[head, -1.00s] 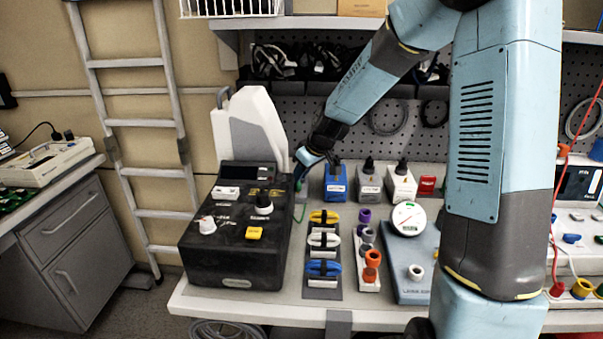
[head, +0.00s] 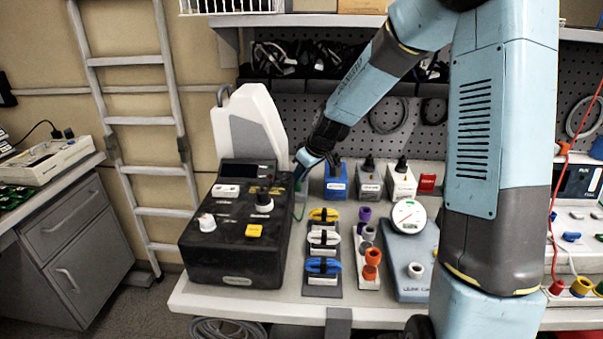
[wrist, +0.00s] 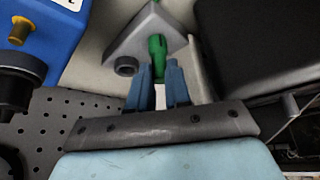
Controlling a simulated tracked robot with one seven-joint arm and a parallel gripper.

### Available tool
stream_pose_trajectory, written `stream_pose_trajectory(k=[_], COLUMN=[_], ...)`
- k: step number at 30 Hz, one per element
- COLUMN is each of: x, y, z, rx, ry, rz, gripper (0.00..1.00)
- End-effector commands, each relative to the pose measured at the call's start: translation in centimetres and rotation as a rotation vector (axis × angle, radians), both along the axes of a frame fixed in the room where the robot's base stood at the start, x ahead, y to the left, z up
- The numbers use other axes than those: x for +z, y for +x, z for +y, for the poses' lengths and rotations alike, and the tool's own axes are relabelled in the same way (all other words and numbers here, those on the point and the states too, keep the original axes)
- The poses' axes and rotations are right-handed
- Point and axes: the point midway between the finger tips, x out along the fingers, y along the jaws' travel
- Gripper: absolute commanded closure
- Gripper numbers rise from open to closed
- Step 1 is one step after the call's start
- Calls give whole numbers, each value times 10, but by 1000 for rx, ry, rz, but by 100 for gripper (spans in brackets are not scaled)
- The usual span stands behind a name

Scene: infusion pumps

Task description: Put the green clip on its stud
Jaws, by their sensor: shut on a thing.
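The green clip (wrist: 157,48) is between the two blue fingers of my gripper (wrist: 158,85) in the wrist view, and the fingers are shut on it. It lies over a grey block (wrist: 130,45), seen at an angle. A dark round stud-like part (wrist: 126,67) sticks out at the block's lower left, apart from the clip. I cannot tell whether the clip touches the block or whether this part is its stud. In the head view my gripper (head: 300,180) is low behind the black pump's right edge, and its fingertips are mostly hidden.
A blue box (head: 336,183) with a black knob stands close on the right. A rack of coloured clips (head: 322,281) lies nearer the front.

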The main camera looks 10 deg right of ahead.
Motion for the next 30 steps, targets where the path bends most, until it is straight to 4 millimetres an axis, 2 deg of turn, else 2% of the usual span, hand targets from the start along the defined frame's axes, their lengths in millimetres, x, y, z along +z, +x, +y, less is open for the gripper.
stream_pose_trajectory(k=[11, 12, 20, 26, 30], x=[-1, -1, -1, -1, -1], y=[0, 0, 0, 0, 0], z=[0, 0, 0, 0, 0], rx=[0, 1, 1, 1, 1], ry=[0, 0, 0, 0, 0], rz=[0, 0, 0, 0, 0], gripper=[100, 79, 54, 51, 38])
